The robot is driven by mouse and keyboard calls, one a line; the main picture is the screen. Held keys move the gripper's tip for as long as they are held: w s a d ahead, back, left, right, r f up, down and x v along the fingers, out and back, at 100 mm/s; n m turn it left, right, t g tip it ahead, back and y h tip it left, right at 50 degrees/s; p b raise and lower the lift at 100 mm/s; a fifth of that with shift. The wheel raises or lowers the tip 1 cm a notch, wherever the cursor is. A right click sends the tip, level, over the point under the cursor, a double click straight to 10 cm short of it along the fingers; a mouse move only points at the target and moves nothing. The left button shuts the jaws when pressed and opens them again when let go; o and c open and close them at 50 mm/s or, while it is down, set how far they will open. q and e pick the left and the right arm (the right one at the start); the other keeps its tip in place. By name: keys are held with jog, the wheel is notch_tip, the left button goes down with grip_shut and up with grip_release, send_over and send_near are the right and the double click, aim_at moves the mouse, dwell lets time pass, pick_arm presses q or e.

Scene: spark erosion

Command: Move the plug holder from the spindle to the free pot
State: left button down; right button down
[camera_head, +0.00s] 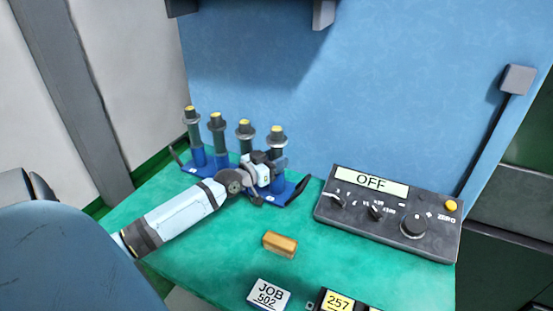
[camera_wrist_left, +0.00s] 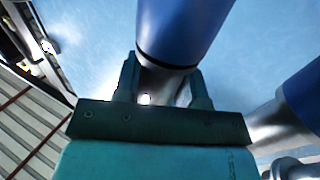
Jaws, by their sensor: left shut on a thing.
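The plug holder (camera_head: 277,136), with a dark collar and yellow top, stands upright at the rightmost pot (camera_head: 278,182) of the blue rack. My left gripper (camera_head: 271,163) is shut on it from the front left, below the collar. In the left wrist view, the fingers (camera_wrist_left: 162,88) close around a shiny metallic section beside a blue cylinder (camera_wrist_left: 180,30). I cannot tell how deep the holder sits in the pot. A grey block (camera_head: 323,13), perhaps the spindle, hangs at the top edge with nothing visible under it. My right gripper is not in view.
Three similar holders (camera_head: 217,122) stand in the pots to the left. A control panel (camera_head: 390,212) reading OFF is on the right. An orange block (camera_head: 280,244), a JOB 502 sign (camera_head: 268,294) and a 257 tag (camera_head: 338,301) are in front. The green table (camera_head: 210,255) has free room between.

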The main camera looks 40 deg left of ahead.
pick_arm(q)
jog(key=c, duration=0.6)
grip_release()
jog(key=s, duration=0.4)
jog(key=s+a, duration=0.1)
jog(key=s, duration=0.8)
jog(key=shift+s+a, duration=0.4)
